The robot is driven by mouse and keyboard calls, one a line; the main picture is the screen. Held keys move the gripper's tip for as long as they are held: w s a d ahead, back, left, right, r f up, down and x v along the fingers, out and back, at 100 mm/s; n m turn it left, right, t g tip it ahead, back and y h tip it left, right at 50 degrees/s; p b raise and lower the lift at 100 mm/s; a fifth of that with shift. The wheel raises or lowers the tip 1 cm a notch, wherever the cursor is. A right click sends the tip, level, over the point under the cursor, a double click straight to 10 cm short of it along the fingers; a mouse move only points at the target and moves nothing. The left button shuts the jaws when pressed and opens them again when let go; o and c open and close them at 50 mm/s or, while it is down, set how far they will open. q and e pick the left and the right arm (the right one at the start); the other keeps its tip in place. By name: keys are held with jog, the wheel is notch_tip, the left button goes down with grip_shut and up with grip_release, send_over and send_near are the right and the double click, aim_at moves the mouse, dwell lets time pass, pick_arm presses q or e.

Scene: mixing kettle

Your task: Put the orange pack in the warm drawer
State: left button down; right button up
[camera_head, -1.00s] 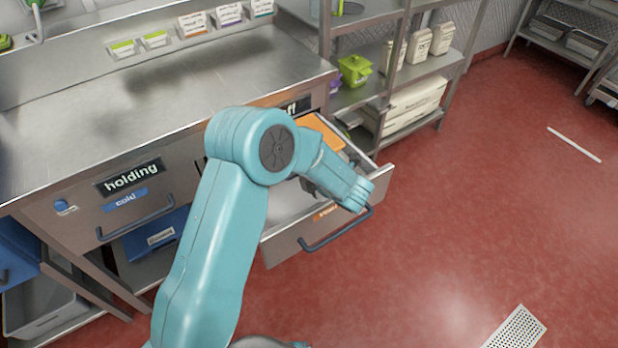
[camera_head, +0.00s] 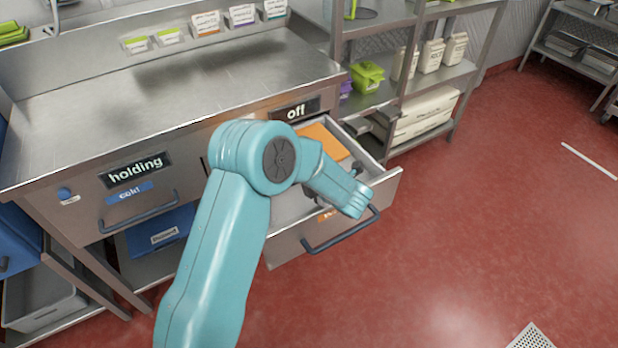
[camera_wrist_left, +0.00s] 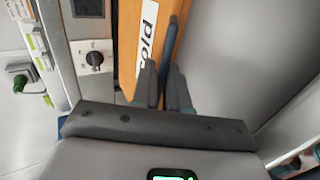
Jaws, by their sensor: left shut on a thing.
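The orange pack (camera_head: 325,141) shows in the head view within the outline of the open right-hand drawer (camera_head: 287,247), toward its back. I cannot tell whether it rests on the drawer floor. In the left wrist view the orange pack (camera_wrist_left: 129,45) has a white label with dark letters, partly cut off. My right gripper is not in view.
A closed drawer (camera_head: 122,215) with a "holding" display and a blue "cold" tag is at the left. The steel worktop (camera_head: 180,90) is largely clear. A shelf with a green container (camera_head: 368,77) stands behind the open drawer. The red floor at right is mostly free.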

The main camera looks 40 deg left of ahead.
pick_arm(q)
jog(key=shift+w, duration=0.2)
jog(key=shift+a+f, duration=0.1)
jog(key=shift+f, duration=0.05)
jog(key=shift+f+b, duration=0.25)
jog(key=shift+b, duration=0.05)
jog(key=shift+s, duration=0.15)
